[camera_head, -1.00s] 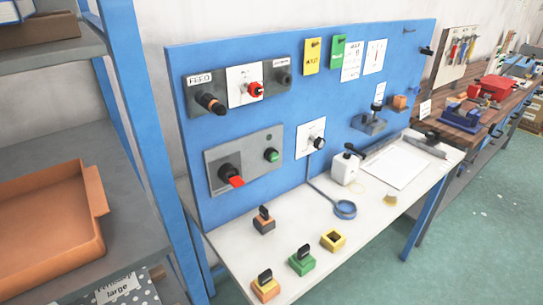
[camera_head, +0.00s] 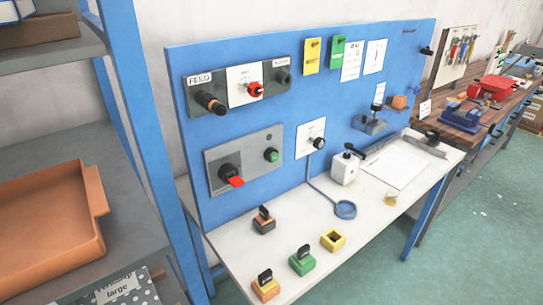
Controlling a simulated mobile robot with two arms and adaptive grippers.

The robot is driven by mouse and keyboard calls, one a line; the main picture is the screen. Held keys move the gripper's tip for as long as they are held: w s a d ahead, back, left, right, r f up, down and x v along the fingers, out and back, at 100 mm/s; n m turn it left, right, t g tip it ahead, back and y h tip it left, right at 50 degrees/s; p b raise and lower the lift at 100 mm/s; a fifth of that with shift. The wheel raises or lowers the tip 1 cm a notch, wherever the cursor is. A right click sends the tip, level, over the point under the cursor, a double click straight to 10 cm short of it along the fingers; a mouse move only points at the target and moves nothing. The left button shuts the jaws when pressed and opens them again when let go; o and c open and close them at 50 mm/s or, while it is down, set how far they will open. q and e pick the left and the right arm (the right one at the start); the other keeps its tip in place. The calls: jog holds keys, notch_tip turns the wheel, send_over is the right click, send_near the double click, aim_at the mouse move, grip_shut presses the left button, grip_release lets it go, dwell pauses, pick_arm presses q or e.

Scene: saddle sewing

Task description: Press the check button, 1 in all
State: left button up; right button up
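A blue upright panel (camera_head: 350,100) stands behind a white bench and carries several controls. A green round button (camera_head: 271,155) sits on a grey plate (camera_head: 215,158) beside a red-handled switch (camera_head: 232,177). To its right, a white plate (camera_head: 311,129) carries a dark round control (camera_head: 319,143), with a blue cable below it. A red knob (camera_head: 255,89) sits on an upper white plate, next to a dark FEED control (camera_head: 213,103). No label that reads "check" is legible, so I cannot tell which control is the check button. Neither gripper is in view.
The white bench top (camera_head: 260,254) bears several small coloured blocks, including a green one (camera_head: 302,261) and a yellow one (camera_head: 333,240). A white box (camera_head: 345,168) with a black lever stands near a paper sheet (camera_head: 396,166). Shelving with an orange tray (camera_head: 50,215) fills the left side.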

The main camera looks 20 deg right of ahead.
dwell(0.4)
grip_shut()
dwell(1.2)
